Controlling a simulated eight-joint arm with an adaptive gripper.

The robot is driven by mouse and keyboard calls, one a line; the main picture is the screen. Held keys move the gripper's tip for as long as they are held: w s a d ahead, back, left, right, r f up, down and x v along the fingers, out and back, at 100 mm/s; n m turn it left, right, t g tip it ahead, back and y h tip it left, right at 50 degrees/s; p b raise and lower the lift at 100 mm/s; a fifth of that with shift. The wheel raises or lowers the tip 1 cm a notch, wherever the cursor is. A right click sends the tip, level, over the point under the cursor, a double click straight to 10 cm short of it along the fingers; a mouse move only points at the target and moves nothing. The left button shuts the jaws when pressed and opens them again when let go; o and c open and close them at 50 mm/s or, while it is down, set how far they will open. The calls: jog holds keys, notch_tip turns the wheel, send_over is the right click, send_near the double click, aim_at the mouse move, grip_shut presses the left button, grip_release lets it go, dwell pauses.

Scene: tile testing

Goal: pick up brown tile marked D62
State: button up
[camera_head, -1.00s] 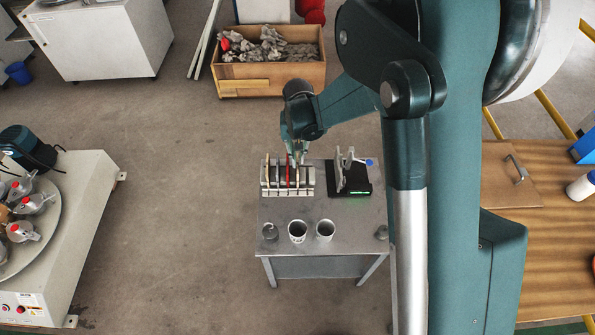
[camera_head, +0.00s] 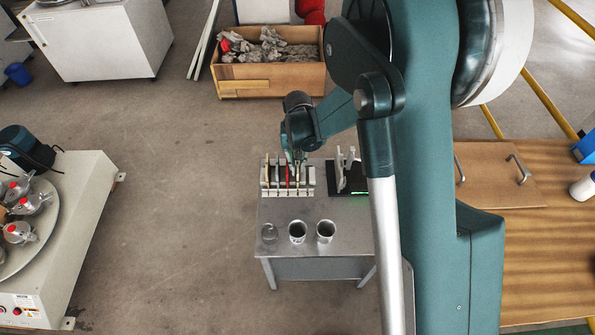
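A small rack (camera_head: 308,190) stands on the grey metal table, holding several thin upright tiles. One tile is red (camera_head: 288,174), and a brown or tan tile (camera_head: 267,176) stands at the left end of the rack. No marking is readable at this size, so I cannot tell which tile is D62. My gripper (camera_head: 294,160) points down just above the rack's middle, close to the red tile. Its fingers are small and partly merged with the tile tops, so I cannot tell whether they are open or touching a tile.
A black device (camera_head: 354,180) with upright grey parts stands right of the rack, partly behind my arm. Two grey cups (camera_head: 297,231) (camera_head: 326,231) and a small glass-like container (camera_head: 269,235) stand toward the table's front. The table (camera_head: 285,212) is bare between rack and cups.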

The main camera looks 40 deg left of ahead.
grip_shut()
jog(key=shift+r, duration=0.1)
jog(key=shift+r+p, duration=1.15)
jog(key=shift+r, duration=3.75)
